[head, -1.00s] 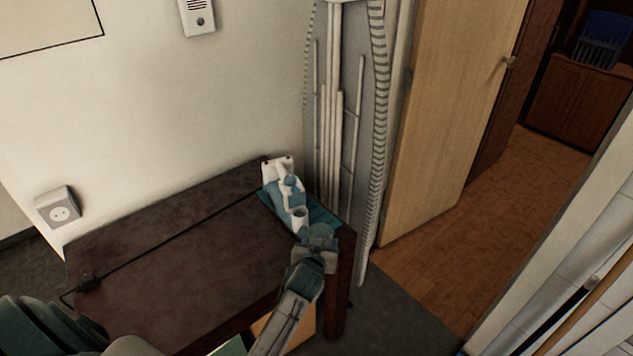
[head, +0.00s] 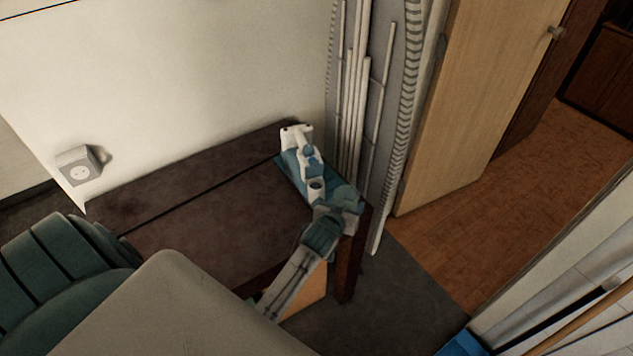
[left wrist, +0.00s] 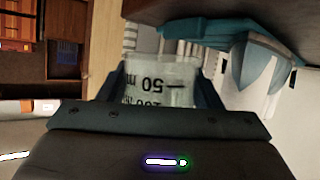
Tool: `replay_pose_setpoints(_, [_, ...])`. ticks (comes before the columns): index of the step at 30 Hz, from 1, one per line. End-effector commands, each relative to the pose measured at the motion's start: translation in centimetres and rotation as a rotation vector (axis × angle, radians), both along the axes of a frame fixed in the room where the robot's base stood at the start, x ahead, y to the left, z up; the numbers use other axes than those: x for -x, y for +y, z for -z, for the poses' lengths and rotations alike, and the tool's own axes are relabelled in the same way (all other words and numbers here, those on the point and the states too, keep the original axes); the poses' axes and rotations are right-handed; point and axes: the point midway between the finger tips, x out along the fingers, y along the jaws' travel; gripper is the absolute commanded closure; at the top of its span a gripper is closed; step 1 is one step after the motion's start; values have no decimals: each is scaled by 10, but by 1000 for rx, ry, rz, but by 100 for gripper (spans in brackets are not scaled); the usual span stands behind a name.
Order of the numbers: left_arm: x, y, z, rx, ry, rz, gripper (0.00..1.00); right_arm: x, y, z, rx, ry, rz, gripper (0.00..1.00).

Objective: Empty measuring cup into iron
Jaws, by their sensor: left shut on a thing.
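The blue-and-white iron (head: 308,152) is at the far right corner of the dark brown table (head: 215,215). It also shows at the upper right of the left wrist view (left wrist: 262,75). My left gripper (head: 335,196) is shut on the clear measuring cup (left wrist: 160,82), which has black markings. In the head view the small, pale cup (head: 316,188) is at the fingertips, close to the iron's near end. I cannot tell whether they touch, how far the cup tilts or what it contains. My right gripper is not in view.
The ironing board (head: 368,100) stands upright against the wall behind the table corner. A wooden door (head: 450,110) stands to its right. A wall socket (head: 78,168) is at the left. Most of the tabletop is bare.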

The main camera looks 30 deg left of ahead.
Motion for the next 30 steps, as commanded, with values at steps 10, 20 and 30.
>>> replay_pose_setpoints(10, [-1,14,-35,204,4,1,69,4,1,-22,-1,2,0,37])
replay_pose_setpoints(20, [-2,28,-66,418,15,1,69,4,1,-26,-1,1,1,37])
replay_pose_setpoints(30, [-2,41,-85,640,25,2,69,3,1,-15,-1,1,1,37])
